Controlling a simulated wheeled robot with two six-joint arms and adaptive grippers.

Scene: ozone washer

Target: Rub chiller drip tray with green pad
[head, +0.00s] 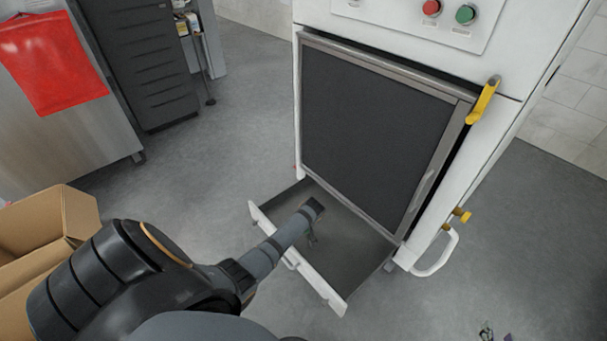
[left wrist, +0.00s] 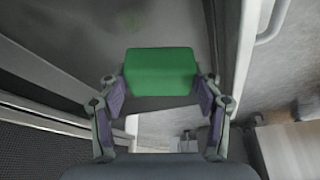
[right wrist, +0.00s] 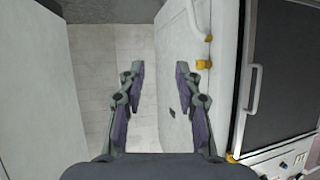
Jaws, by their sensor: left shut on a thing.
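The drip tray (head: 345,250) is a dark, shallow drawer with a white front, pulled out at the foot of the white machine. My left arm reaches down into it, and my left gripper (head: 312,242) is mostly hidden behind its own wrist in the head view. In the left wrist view, my left gripper (left wrist: 161,93) is shut on the green pad (left wrist: 160,70), a block held between both fingers over the dark tray floor. I cannot tell whether the pad touches the floor. My right gripper (head: 495,334) shows at the bottom edge. In the right wrist view it (right wrist: 160,75) is open and empty.
The machine's dark door (head: 375,125) stands above the tray, with a yellow handle (head: 483,100) at its right. A cardboard box (head: 70,220) is at the lower left. The grey floor right of the tray is clear.

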